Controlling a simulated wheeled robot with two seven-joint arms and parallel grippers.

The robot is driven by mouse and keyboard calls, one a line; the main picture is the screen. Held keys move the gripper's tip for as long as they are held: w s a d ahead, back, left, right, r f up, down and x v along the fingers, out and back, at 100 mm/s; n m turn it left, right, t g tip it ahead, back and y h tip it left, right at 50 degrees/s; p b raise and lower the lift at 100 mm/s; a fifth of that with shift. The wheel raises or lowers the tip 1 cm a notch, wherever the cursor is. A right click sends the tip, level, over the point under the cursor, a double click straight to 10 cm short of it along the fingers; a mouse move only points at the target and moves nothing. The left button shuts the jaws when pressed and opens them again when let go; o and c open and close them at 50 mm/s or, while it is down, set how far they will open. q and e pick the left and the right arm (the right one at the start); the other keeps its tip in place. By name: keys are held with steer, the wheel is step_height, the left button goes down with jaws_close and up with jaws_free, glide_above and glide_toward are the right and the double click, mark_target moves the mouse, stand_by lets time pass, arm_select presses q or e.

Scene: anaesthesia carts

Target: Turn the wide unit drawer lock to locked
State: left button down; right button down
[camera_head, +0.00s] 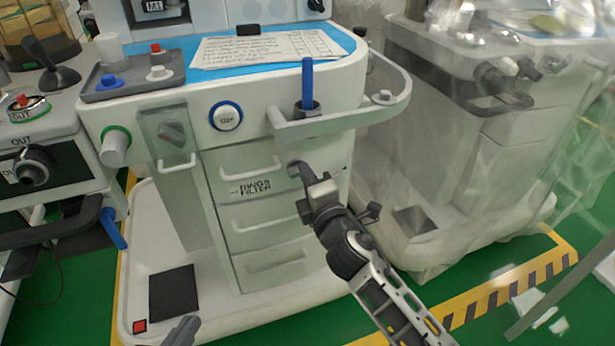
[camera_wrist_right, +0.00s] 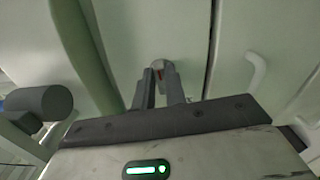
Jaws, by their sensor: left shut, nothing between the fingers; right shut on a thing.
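The wide unit (camera_head: 222,165) is a white cart with stacked drawers; its top drawer (camera_head: 248,190) carries a dark printed label. The drawer lock is at the top drawer's right end. In the right wrist view the lock (camera_wrist_right: 160,66) is a small pale round knob with a red mark, between my right fingertips. My right gripper (camera_head: 297,168) is shut on it, also seen in the right wrist view (camera_wrist_right: 162,78); the fingers hide much of the knob, so its exact turn is unclear. My left gripper (camera_head: 184,332) is shut and empty at the bottom edge, low before the cart.
A grey rail (camera_head: 345,122) with a blue-handled holder (camera_head: 307,85) juts out above my right gripper. A plastic-draped cart (camera_head: 450,150) stands to the right. A black pad (camera_head: 174,292) lies on the white base.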

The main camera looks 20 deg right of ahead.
steer(key=shift+m, duration=0.7)
steer(key=shift+f, duration=0.1)
steer(key=c, duration=1.4)
jaws_free()
steer(key=shift+c, duration=0.2)
